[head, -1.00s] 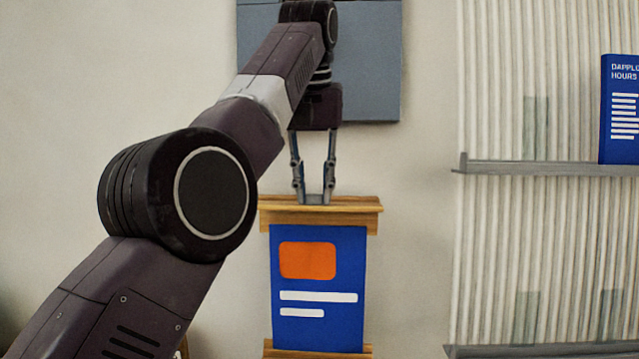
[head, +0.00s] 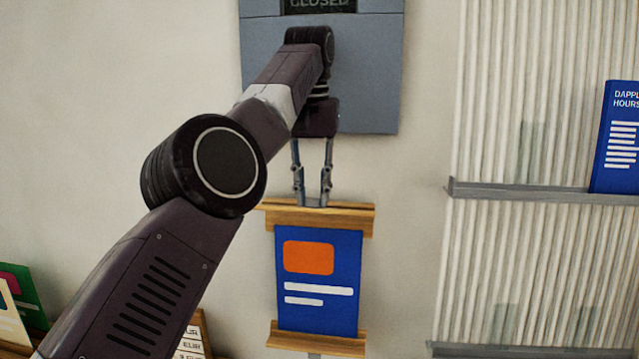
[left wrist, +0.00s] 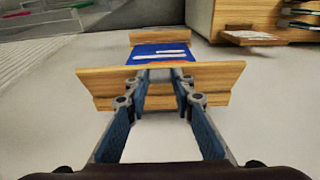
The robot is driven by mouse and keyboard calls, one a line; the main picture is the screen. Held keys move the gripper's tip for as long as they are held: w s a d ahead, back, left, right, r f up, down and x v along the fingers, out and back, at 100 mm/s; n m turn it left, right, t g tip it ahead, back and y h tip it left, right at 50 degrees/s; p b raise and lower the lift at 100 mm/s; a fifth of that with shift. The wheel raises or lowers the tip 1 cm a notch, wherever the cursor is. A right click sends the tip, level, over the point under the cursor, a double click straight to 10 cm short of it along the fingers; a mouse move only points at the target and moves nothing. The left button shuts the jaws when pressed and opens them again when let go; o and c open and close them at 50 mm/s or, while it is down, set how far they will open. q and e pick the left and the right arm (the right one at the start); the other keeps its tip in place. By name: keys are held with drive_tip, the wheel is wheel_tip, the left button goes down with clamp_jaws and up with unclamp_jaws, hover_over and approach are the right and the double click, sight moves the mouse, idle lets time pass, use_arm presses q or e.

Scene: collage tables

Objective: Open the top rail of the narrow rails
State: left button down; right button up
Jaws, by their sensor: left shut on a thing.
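The narrow rails are two wooden strips on the wall with a blue poster between them. The top rail (head: 345,218) is at the poster's upper edge and the bottom rail (head: 318,340) at its lower edge. The blue poster (head: 318,285) has an orange block and white lines. My left gripper (head: 312,203) comes down from above and is shut on the top rail's upper edge, near its middle. In the left wrist view the fingers (left wrist: 158,78) meet the top rail (left wrist: 215,80), with the poster (left wrist: 160,53) beyond. My right gripper is not in view.
A grey panel reading "CLOSED" (head: 365,75) hangs above, behind my arm. At right, a grey ledge (head: 540,192) on a ribbed wall carries a blue book (head: 617,140). Cards (head: 192,342) stand at lower left. The wall around the rails is bare.

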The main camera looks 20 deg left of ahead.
use_arm(q)
drive_tip(key=shift+w+r, duration=0.1)
drive_tip(key=c, duration=1.6)
unclamp_jaws()
drive_tip(key=shift+d, duration=0.1)
